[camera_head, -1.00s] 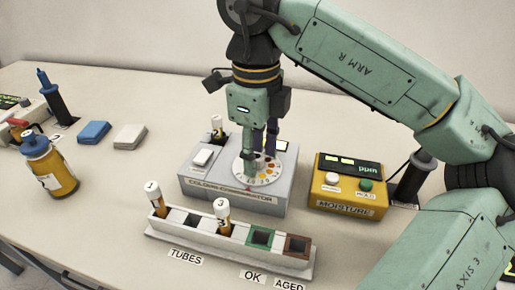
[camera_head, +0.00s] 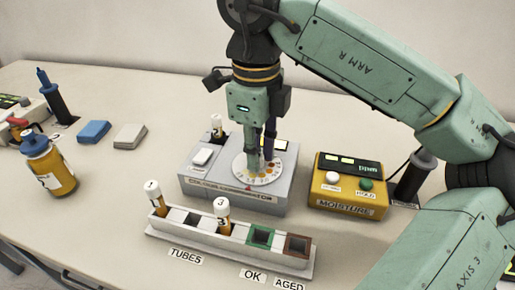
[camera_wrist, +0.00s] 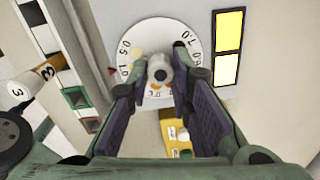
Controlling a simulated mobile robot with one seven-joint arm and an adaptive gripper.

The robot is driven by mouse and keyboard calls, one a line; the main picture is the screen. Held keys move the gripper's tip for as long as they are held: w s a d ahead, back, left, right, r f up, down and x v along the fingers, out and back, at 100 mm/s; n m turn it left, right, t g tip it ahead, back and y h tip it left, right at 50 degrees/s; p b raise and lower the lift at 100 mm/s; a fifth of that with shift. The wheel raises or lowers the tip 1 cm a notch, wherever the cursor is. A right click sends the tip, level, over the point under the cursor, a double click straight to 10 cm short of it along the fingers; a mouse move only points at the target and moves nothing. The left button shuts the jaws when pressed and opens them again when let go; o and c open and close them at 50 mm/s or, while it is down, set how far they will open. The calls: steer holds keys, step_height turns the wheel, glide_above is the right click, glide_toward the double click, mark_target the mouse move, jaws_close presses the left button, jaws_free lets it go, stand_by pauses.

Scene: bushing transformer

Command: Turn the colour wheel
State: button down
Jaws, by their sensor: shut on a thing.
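The colour wheel (camera_head: 241,173) is a white disc with coloured spots, on top of the grey colour comparator (camera_head: 217,190). My gripper (camera_head: 262,165) points down over the wheel. In the wrist view its fingers (camera_wrist: 160,80) are shut on the round grey knob (camera_wrist: 159,70) at the wheel's centre. The fingers hide part of the dial.
Two lit yellow windows (camera_wrist: 228,46) lie beside the wheel. A tube (camera_head: 217,124) stands in the comparator's back. The tube rack (camera_head: 200,232) stands in front, holding two tubes. The yellow moisture meter (camera_head: 348,187) is close on the right. An amber bottle (camera_head: 48,168) stands left.

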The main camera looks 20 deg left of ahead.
steer(key=shift+m, duration=0.3)
steer(key=m+b, duration=0.1)
steer(key=m, duration=0.1)
steer(key=shift+m+b, duration=0.35)
steer(key=shift+m, duration=0.05)
steer(key=shift+m+b, duration=0.5)
steer(key=shift+m, duration=1.2)
steer(key=c, duration=1.4)
jaws_free()
steer(key=shift+c, duration=0.2)
step_height(320, 180, up, 8)
steer(key=shift+s+a+f, duration=0.1)
steer(key=shift+f, duration=0.1)
